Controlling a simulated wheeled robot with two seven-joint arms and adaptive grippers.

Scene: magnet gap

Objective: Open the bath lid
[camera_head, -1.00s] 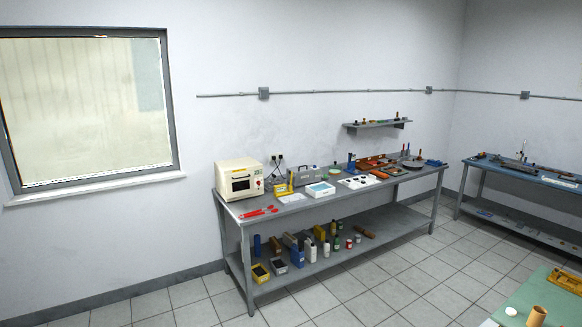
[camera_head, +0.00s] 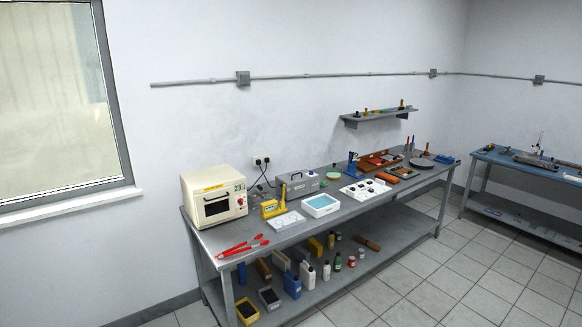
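A grey metal box (camera_head: 297,184) with a dark handle on top stands at the back of the long grey bench, behind a white tray (camera_head: 320,206) with a light blue inside. The box looks closed and may be the bath with its lid, but it is too small to be sure. Neither of my grippers shows in this view.
The long bench (camera_head: 262,246) also carries a cream oven (camera_head: 214,196), red tongs (camera_head: 242,246), a yellow device (camera_head: 272,204) and a white panel (camera_head: 366,188). Bottles and bins fill its lower shelf. A blue bench (camera_head: 528,168) stands right. Tiled floor (camera_head: 420,292) in front is clear.

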